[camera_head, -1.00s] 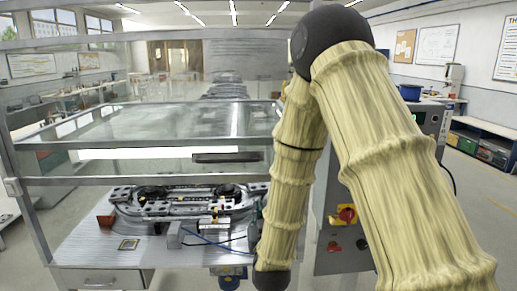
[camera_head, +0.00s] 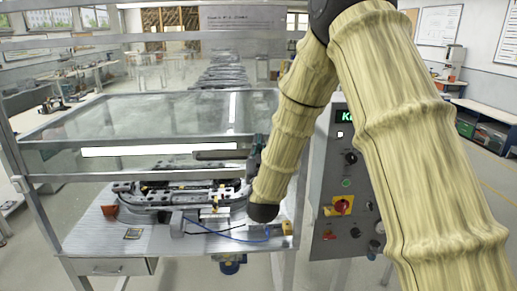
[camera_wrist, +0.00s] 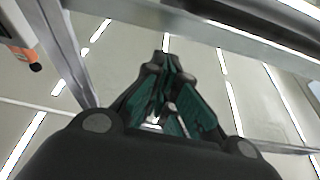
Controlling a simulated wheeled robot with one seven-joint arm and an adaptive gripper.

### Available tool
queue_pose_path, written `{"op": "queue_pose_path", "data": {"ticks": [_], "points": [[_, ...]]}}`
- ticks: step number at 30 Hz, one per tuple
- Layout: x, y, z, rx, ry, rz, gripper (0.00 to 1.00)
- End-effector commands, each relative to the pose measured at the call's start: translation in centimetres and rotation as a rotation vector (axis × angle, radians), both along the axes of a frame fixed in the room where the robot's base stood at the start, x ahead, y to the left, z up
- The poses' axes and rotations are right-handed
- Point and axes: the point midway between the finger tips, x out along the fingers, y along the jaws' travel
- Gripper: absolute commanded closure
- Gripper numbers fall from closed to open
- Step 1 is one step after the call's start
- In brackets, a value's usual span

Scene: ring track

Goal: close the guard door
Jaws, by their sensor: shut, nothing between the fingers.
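The guard door (camera_head: 130,178) is a clear panel in a grey metal frame on the front of the cell. Its lower rail is above the bench top, with an open gap below it. A dark bar handle (camera_head: 220,155) is on the door. My gripper (camera_head: 255,148) points upward at the right end of the handle; I cannot tell whether they touch. In the wrist view my gripper (camera_wrist: 162,62) has its fingers together and empty, facing the ceiling, with metal frame bars (camera_wrist: 240,42) close by. The handle is not clear there.
The ring track (camera_head: 165,195) stands on the bench (camera_head: 85,235) below the door. A blue cable (camera_head: 240,240) lies at the front. A control panel (camera_head: 345,200) with a red knob stands close right of my arm.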

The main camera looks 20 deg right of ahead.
Motion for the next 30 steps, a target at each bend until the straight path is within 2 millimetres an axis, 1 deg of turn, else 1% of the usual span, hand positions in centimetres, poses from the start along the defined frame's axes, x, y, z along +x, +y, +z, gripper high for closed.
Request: {"op": "queue_pose_path", "data": {"ticks": [1,2,3,4,9,16,21,30], "points": [[0.7,-0.3,0.8,0.000,-0.001,-0.001,1.00],[1.2,-0.4,1.0,0.000,-0.001,0.000,1.00],[1.4,-0.5,0.6,0.001,0.003,0.001,1.00],[1.3,-0.4,0.0,0.000,0.004,0.001,1.00],[1.4,-0.4,-1.4,-0.001,0.002,0.001,1.00],[1.4,-0.3,-2.9,-0.001,0.002,0.001,1.00],[1.4,-0.3,-3.4,0.000,0.001,0.001,1.00],[1.4,-0.3,-3.5,0.000,0.001,0.001,1.00]]}}
